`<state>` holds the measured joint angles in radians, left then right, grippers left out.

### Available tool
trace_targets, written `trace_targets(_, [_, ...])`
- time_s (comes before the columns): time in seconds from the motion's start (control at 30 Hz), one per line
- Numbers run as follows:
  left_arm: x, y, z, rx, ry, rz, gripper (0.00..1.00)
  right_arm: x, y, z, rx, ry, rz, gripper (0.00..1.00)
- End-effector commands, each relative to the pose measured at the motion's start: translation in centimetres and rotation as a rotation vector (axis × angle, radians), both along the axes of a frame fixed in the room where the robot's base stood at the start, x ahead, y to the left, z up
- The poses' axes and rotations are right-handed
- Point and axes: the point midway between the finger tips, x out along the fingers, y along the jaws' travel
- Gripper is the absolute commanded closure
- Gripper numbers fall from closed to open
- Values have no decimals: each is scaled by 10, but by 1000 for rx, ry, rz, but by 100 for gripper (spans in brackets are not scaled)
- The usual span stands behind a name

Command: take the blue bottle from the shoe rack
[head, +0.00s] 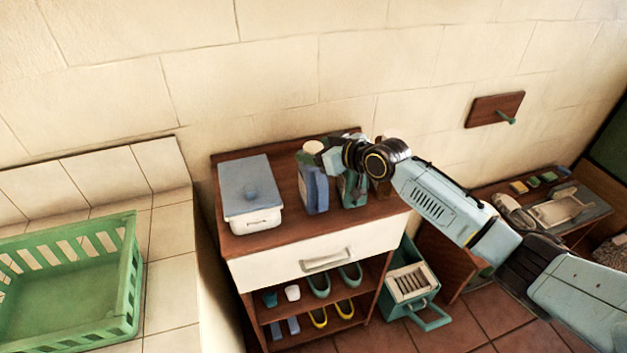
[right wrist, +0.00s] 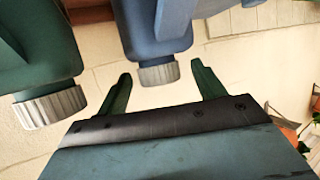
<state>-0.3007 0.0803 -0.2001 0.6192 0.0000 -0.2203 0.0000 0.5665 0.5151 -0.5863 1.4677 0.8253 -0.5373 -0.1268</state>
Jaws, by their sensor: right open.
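The blue bottle (head: 315,192) stands upright on top of the wooden shoe rack (head: 255,243), left of a green bottle (head: 353,192). My right gripper (head: 322,158) reaches in from the right at the height of the bottle tops, partly hiding both bottles. In the right wrist view, my right gripper (right wrist: 161,68) is open, and the blue bottle (right wrist: 152,28) shows with its ribbed grey cap between the fingertips. I see no clear contact. The green bottle (right wrist: 35,50) is beside it on the left. My left gripper is not in view.
A lidded grey-white box (head: 252,205) stands left of the bottles. Shoes (head: 318,317) and cups sit on the lower shelves. A green basket (head: 75,290) is on the tiled ledge at left. A green crate (head: 412,285) stands on the floor at right.

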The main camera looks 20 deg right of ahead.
Motion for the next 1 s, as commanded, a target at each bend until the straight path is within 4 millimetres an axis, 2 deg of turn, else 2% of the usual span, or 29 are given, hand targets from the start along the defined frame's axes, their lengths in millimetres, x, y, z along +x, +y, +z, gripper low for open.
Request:
trace_targets(0.17, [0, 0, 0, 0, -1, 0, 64, 0, 0, 0, 0, 0, 0, 31])
trace_targets(0.7, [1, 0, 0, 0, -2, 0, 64, 0, -1, 0, 0, 0, -1, 100])
trace_targets(1.0, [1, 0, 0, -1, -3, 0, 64, 1, 0, 4, 3, -8, -1, 100])
